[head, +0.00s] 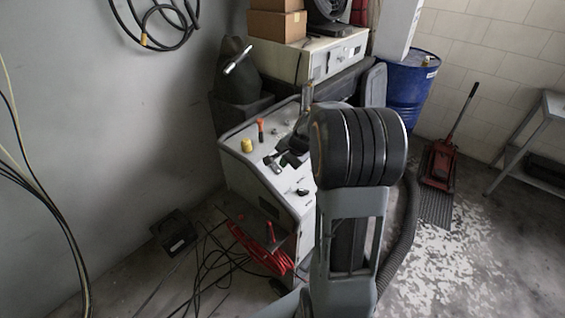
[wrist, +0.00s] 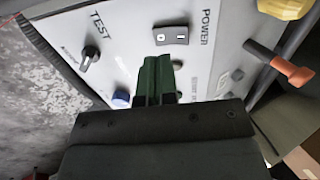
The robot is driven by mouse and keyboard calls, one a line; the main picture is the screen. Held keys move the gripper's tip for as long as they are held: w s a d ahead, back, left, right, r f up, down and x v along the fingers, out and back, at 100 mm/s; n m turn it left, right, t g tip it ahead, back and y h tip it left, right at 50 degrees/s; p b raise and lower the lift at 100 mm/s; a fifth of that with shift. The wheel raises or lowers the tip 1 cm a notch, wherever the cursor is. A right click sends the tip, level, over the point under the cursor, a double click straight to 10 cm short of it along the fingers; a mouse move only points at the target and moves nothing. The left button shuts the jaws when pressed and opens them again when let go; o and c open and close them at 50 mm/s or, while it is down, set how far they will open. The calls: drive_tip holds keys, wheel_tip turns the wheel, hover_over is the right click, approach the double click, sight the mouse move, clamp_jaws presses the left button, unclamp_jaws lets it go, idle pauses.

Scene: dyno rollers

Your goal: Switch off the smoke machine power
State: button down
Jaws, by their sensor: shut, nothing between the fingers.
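A white panel (wrist: 215,75) fills much of the wrist view.
A yellow cap (head: 247,145) and an orange-handled tool (head: 261,129) are on the machine's top. They also show at the wrist view's upper right. A red cable reel (head: 262,252) and loose cables lie in front. A blue drum (head: 408,88) and red jack (head: 440,160) stand right.

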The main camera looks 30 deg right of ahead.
drive_tip(key=s+v, duration=0.1)
drive_tip(key=v, duration=0.8)
drive_tip(key=shift+s+d+b, duration=0.3)
drive_tip(key=shift+s+b, duration=0.1)
drive_tip(key=shift+s, duration=0.05)
drive_tip(key=shift+f, duration=0.15)
drive_tip(key=s+a+f+n+g+h, duration=0.1)
drive_tip(key=s+a+n, duration=1.2)
drive_tip(key=a, duration=0.3)
drive_tip(key=shift+s+f+n+h, duration=0.15)
drive_tip(key=shift+s+n+h, duration=0.25)
drive_tip(key=shift+s, duration=0.05)
drive_tip(key=shift+a, duration=0.15)
